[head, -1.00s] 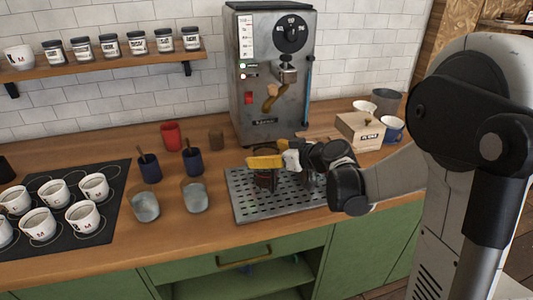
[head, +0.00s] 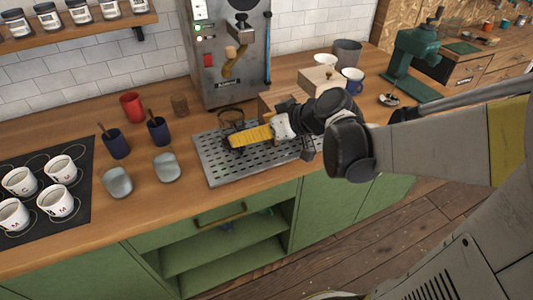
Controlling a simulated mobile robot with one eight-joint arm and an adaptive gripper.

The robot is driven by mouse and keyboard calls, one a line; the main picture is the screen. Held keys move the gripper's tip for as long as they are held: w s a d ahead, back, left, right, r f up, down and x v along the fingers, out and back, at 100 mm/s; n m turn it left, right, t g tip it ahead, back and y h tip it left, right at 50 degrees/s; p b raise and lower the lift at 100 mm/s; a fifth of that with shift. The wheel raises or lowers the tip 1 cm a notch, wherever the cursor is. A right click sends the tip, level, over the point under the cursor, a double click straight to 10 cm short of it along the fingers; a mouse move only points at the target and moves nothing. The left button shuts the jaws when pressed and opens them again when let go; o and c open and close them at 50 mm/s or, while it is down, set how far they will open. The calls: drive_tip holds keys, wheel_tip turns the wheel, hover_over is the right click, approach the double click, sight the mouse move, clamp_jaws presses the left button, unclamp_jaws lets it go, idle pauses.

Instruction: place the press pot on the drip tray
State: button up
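The drip tray (head: 212,168) is a grey perforated metal plate on the wooden counter, in front of the espresso machine. A dark, thin-framed vessel, seemingly the press pot (head: 229,116), shows at the tray's back left, partly hidden behind my gripper. My gripper (head: 243,138), with a yellow finger part, reaches in from the right over the tray and overlaps the pot in the view. Whether its fingers are closed around the pot is not visible. Whether the pot's base touches the tray is also hidden.
The espresso machine (head: 228,60) stands behind the tray. Two glass cups (head: 167,167), two blue cups and a red cup (head: 132,106) stand left. White cups (head: 58,201) sit on a black mat. A wooden box (head: 319,79) and green grinder (head: 416,50) are right.

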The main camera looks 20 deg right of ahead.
drive_tip(key=s+a+m+g+h, duration=0.1)
drive_tip(key=s+m+h, duration=0.3)
drive_tip(key=s, duration=1.2)
drive_tip(key=shift+s+a+f+m+g+h, duration=0.2)
drive_tip(key=shift+a+m+g+h, duration=0.15)
drive_tip(key=shift+g+h, duration=0.4)
